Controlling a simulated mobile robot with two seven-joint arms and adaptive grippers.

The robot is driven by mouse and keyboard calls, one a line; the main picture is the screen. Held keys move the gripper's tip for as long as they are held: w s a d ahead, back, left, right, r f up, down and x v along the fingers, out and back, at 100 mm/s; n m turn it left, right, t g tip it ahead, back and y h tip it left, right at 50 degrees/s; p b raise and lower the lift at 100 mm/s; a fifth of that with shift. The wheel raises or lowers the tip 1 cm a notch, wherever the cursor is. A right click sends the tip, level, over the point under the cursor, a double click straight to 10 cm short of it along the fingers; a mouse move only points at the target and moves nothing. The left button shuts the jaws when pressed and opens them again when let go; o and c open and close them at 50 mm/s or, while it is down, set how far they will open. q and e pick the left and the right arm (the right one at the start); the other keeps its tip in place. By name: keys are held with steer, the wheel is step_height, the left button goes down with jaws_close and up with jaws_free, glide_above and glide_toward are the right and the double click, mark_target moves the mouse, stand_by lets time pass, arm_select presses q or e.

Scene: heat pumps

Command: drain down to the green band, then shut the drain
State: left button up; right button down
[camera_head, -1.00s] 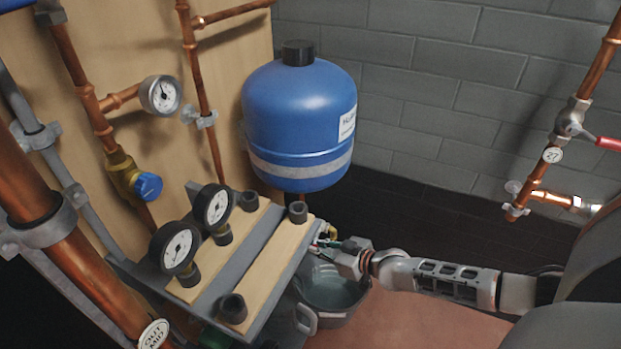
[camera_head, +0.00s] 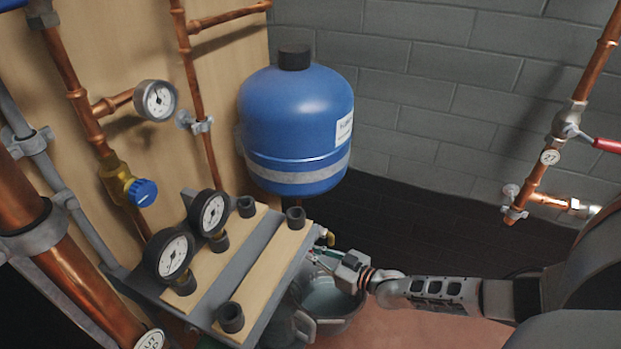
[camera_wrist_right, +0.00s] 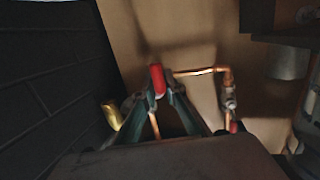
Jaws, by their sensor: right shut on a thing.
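My right gripper (camera_head: 326,262) is at the right edge of the bench, above the grey bucket (camera_head: 345,325). In the right wrist view its fingers (camera_wrist_right: 157,98) are closed around a red handle (camera_wrist_right: 157,79). The valve body behind the handle is mostly hidden. A round white gauge (camera_head: 156,100) is on the copper pipe at the left; its needle points roughly upward, and I cannot make out a green band. The blue tank (camera_head: 295,120) hangs upright behind the bench. The bucket holds some liquid. My left gripper is not in view.
Two black-rimmed gauges (camera_head: 174,255) (camera_head: 210,213) and several dark pipe stubs stand on the bench (camera_head: 275,262). A brass valve with a blue knob (camera_head: 143,192) is at the left. A red-levered valve (camera_head: 605,145) is on the far-right pipe.

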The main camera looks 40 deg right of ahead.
steer(key=shift+w+a+r, duration=0.1)
steer(key=shift+r, duration=0.05)
steer(key=c, duration=2.1)
jaws_free()
steer(key=v, duration=1.2)
